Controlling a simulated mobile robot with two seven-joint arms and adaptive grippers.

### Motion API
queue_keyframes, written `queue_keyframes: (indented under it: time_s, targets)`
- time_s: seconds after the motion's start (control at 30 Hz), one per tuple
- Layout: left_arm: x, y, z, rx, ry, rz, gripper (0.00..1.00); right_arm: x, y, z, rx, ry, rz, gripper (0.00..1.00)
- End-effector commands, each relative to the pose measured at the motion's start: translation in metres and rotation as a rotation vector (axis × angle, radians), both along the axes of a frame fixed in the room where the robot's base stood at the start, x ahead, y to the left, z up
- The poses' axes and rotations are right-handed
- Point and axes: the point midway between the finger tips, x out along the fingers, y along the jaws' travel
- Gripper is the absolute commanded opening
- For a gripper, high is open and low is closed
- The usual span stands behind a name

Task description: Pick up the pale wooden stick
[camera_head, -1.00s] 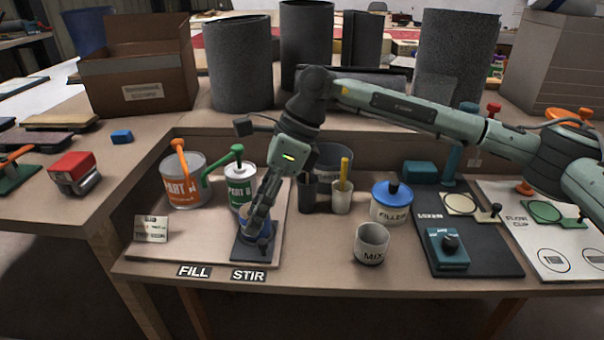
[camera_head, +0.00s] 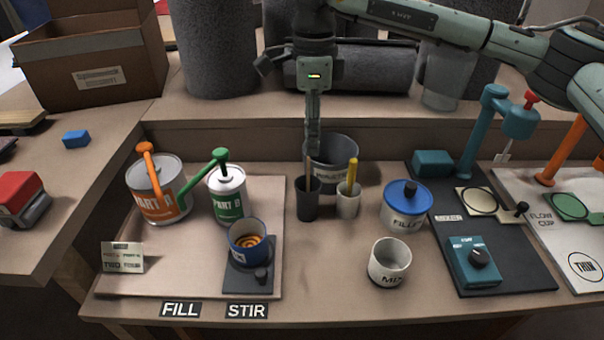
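The pale wooden stick (camera_head: 308,174) stands upright in a dark cup (camera_head: 307,202) at the middle of the bench; its lower part is hidden inside the cup. My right gripper (camera_head: 313,148) points straight down directly above the cup, with its fingertips at the stick's upper end. The fingers show edge-on, so I cannot tell whether they are open or touch the stick. My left gripper is not in view.
A pale cup (camera_head: 348,203) with a yellow stick stands close on the right, and a grey bin (camera_head: 338,152) stands behind. A blue cup (camera_head: 248,238) with orange swirled contents sits on the stir pad. The bench front between stir pad and MIX cup (camera_head: 390,263) is clear.

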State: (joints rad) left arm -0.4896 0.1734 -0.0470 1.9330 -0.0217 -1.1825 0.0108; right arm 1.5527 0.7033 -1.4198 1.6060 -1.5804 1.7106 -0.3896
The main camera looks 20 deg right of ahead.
Motion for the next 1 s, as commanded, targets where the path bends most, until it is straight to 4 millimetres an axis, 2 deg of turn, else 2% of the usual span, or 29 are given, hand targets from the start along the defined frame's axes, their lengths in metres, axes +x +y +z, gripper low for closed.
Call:
queue_keyframes:
  time_s: [0.23, 0.5, 0.63, 0.83, 1.0]
  targets:
    - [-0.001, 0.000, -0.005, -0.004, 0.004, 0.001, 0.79, 0.000, 0.002, -0.028, 0.000, 0.002, 0.001, 0.40]
    - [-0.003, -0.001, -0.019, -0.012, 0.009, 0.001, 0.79, 0.001, 0.008, -0.066, 0.001, 0.002, -0.001, 0.40]
    - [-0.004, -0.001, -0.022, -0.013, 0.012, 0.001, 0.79, 0.001, 0.008, -0.074, 0.000, 0.002, 0.000, 0.40]
    - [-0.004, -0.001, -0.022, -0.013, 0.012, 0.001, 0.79, 0.002, 0.008, -0.074, 0.000, 0.001, 0.000, 0.40]
    - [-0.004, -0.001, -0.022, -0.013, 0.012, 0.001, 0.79, 0.002, 0.008, -0.074, 0.000, 0.001, 0.000, 0.19]
